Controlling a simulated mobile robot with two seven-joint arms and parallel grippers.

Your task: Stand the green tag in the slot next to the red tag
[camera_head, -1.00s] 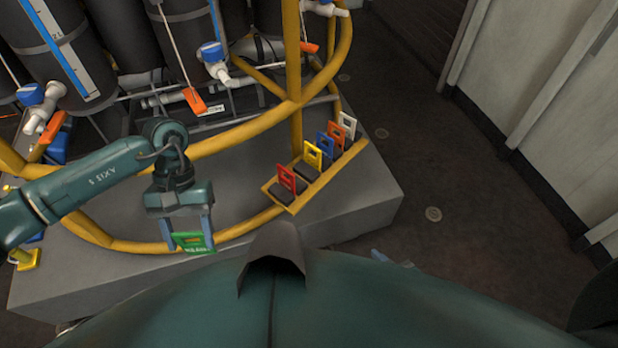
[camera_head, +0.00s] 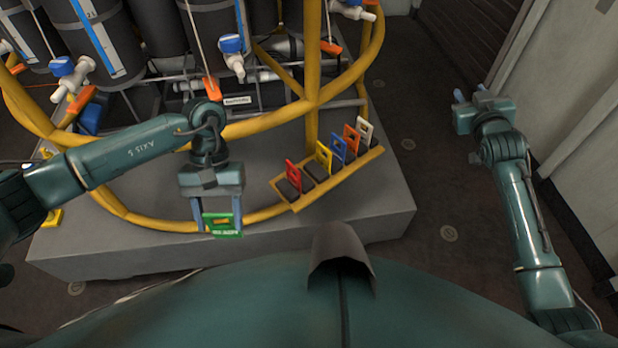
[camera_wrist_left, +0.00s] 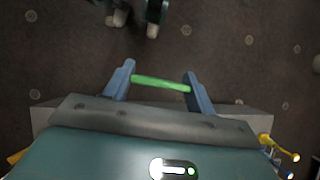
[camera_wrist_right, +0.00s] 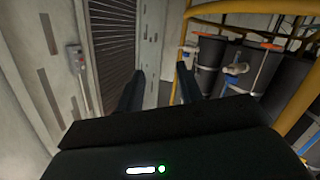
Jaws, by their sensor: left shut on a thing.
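The green tag (camera_head: 222,226) is held in my left gripper (camera_head: 218,218), in front of the yellow rail at the platform's front edge. In the left wrist view the green tag (camera_wrist_left: 160,84) spans between the two blue fingers of the left gripper (camera_wrist_left: 160,86). The red tag (camera_head: 293,177) stands upright at the near left end of the yellow rack (camera_head: 330,183), to the right of the green tag. My right gripper (camera_head: 470,96) is far to the right over the floor; in the right wrist view its dark fingers (camera_wrist_right: 158,92) are apart with nothing between them.
A yellow tag (camera_head: 324,157), blue tag (camera_head: 339,147), orange tag (camera_head: 351,138) and white tag (camera_head: 365,130) stand along the rack behind the red one. Yellow rails (camera_head: 312,130) and dark cylinders (camera_head: 205,40) with valves stand behind. The grey platform top (camera_head: 265,165) left of the rack is clear.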

